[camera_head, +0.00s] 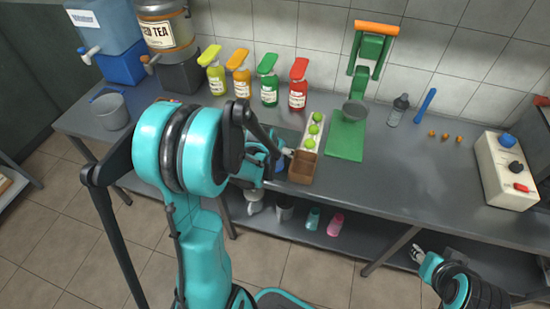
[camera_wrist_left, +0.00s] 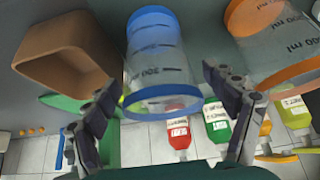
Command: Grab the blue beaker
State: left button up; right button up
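The blue beaker (camera_wrist_left: 158,65) is clear with blue bands and stands between the spread fingers of my left gripper (camera_wrist_left: 163,84) in the left wrist view. Gaps show between the beaker and both fingers, so the gripper is open. In the head view my left gripper (camera_head: 283,153) is at the counter beside the brown box, largely hidden by my own arm. Only a small blue part of the beaker (camera_head: 281,167) shows there. My right gripper (camera_head: 417,253) is low at the right, in front of the counter; its fingers are too small to judge.
A brown box (camera_wrist_left: 65,50) is close on one side of the beaker and an orange-banded beaker (camera_wrist_left: 275,45) on the other. Several sauce bottles (camera_head: 298,92) stand by the wall. A green press (camera_head: 345,140) is right of the box.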

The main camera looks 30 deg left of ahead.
pick_arm(q)
jog(key=c, duration=1)
jog(key=shift+c, duration=0.2)
